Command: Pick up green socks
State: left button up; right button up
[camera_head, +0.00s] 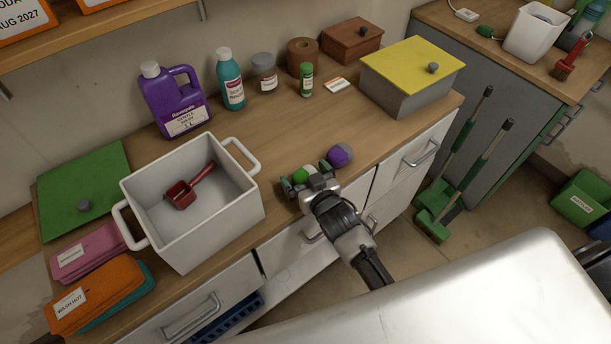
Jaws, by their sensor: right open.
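The green socks (300,176) look like a small rounded bundle near the front edge of the wooden counter. My right gripper (304,176) reaches in from the lower right, and its open fingers are on either side of the green bundle. The gripper hides part of the bundle, and I cannot tell whether the fingers touch it. My left gripper is not in view.
A purple and grey ball (339,156) lies just right of my right gripper. A white two-handled tub (235,220) with a red scoop (190,187) stands to the left. Bottles and a yellow-lidded box (395,97) stand behind. Bare counter lies between.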

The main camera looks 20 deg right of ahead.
aim_at(305, 172)
jog(key=c, duration=0.9)
jog(key=shift+c, duration=0.2)
jog(key=shift+r, duration=0.55)
notch_tip(305, 172, up, 3)
jog(key=shift+f, duration=0.15)
jog(key=s+d+r+b, duration=0.1)
jog(key=s+d+r, duration=0.6)
jog(key=d, duration=0.1)
jog(key=s+a+r+m+h, duration=0.2)
jog(key=s+a, duration=0.2)
jog(key=s, duration=0.3)
jog(key=w+d+f+n+y, duration=0.1)
jog(key=w+d+n+y, duration=0.1)
jog(key=w+d, duration=0.2)
jog(key=shift+w+d+f, duration=0.35)
jog(key=shift+w+f, duration=0.05)
jog(key=shift+w, duration=0.65)
